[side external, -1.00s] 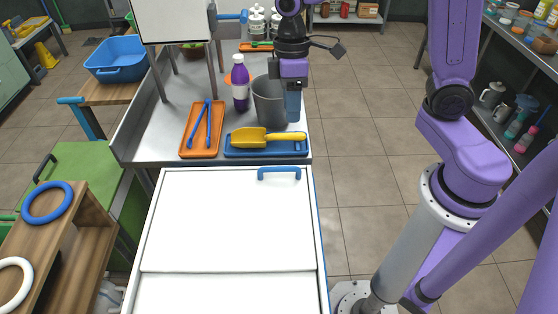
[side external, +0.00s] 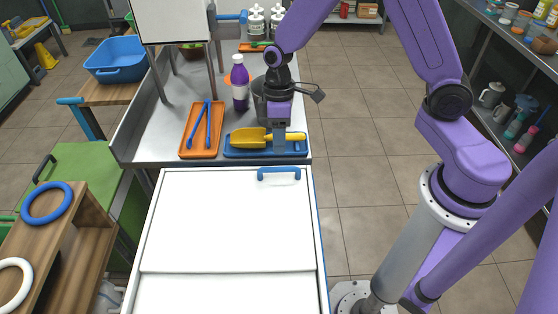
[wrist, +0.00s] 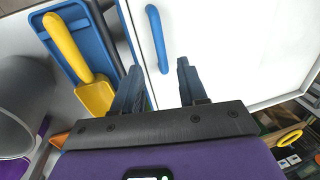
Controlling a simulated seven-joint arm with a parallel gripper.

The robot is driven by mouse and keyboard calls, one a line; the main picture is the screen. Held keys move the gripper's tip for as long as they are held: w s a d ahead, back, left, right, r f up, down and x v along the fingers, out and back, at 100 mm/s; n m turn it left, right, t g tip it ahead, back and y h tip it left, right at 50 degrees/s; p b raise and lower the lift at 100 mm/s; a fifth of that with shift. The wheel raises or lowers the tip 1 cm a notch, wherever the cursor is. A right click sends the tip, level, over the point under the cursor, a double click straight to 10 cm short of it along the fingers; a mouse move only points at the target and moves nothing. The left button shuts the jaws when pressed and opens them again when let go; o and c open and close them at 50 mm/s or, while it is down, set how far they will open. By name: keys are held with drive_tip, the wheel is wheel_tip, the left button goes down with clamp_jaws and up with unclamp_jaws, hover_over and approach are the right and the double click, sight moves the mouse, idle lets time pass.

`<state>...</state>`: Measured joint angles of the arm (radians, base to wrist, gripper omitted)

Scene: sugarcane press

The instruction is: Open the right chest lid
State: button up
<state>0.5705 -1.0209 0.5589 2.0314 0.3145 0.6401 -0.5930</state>
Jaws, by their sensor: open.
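The right chest has a flat white lid (side external: 230,225) that lies closed. A blue bar handle (side external: 279,174) sits near the lid's far right edge; in the wrist view the handle (wrist: 157,38) lies ahead of the fingertips, roughly between their lines. My gripper (side external: 280,150) points down and shows in front of the yellow scoop, just beyond the handle. In the wrist view my gripper (wrist: 158,78) has its two fingers apart with nothing between them. It is not touching the handle.
A yellow scoop (side external: 248,138) lies on a blue tray (side external: 232,153) right beyond the lid. A grey bucket (side external: 259,100), a purple bottle (side external: 240,85) and an orange tray (side external: 187,150) stand on the counter. A green lid (side external: 85,180) is at the left. The white lid's top is clear.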

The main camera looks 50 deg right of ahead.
drive_tip(key=f, duration=0.4)
drive_tip(key=s+a+f, duration=0.1)
drive_tip(key=f, duration=0.2)
clamp_jaws()
